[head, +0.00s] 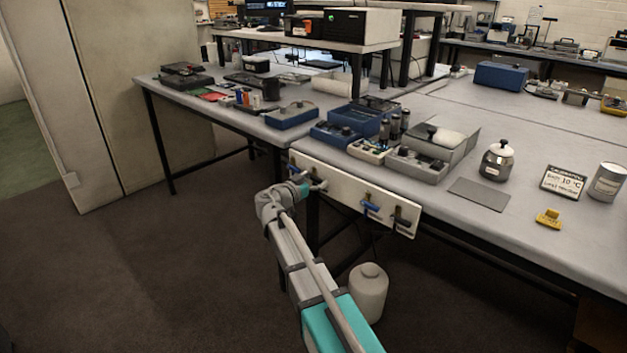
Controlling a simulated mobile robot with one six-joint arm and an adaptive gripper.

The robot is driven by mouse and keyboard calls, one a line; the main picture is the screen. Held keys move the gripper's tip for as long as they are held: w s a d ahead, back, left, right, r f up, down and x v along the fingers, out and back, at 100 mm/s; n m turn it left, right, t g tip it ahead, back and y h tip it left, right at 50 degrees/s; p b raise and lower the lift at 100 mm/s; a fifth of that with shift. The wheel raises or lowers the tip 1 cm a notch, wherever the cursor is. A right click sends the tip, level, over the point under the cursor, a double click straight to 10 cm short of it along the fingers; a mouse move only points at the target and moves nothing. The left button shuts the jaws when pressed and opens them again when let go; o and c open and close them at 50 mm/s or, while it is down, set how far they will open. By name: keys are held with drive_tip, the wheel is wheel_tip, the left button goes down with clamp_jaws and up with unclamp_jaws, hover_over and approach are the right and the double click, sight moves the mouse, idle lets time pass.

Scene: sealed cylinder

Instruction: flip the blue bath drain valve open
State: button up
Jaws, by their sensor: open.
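A white panel (340,196) is fixed along the front edge of the bench and carries small valves. One blue valve handle (370,207) sits right of the panel's middle. Another small blue piece (293,168) shows near its left end, partly beside my arm. I cannot tell which of the two is the bath drain valve. A dark handle (402,222) sits at the panel's right end. My gripper (319,186) is at the left part of the panel, close to the left blue piece. It is open and appears empty; its fingertips are small, and contact cannot be told.
A white container (368,292) is on the floor below the panel. Floor at left is clear.

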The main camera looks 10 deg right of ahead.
drive_tip(key=c, duration=0.9)
drive_tip(key=shift+a, duration=0.15)
